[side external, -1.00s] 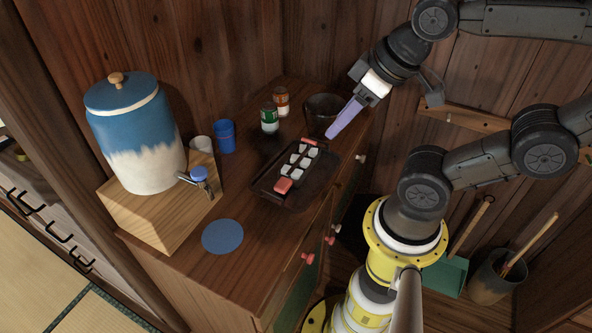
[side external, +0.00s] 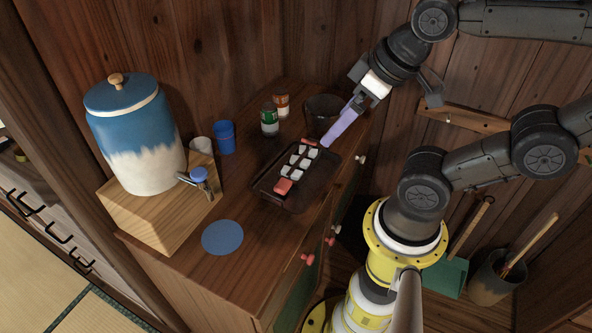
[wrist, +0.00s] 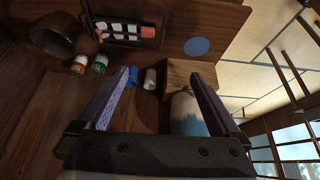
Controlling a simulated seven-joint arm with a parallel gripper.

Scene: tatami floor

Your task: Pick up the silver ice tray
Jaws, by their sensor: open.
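The ice tray (side external: 298,162) shows as a small block of pale silver-white cells with a red piece at each end. It lies on a dark serving tray (side external: 297,204) on the wooden cabinet top. It also shows at the top of the wrist view (wrist: 117,29). My gripper (side external: 325,144) has long purple fingers and is above the cabinet, beside the far red end of the ice tray; whether they touch cannot be told. In the wrist view my gripper (wrist: 160,73) is open, with its fingers wide apart and nothing held between them.
A dark pot (side external: 322,108) and two small jars (side external: 269,118) stand behind the tray. A blue cup (side external: 225,137), a white cup (side external: 201,146) and a blue-white dispenser (side external: 137,135) on a wooden box are left. A flat blue disc (side external: 222,237) lies in front, with bare wood around it.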

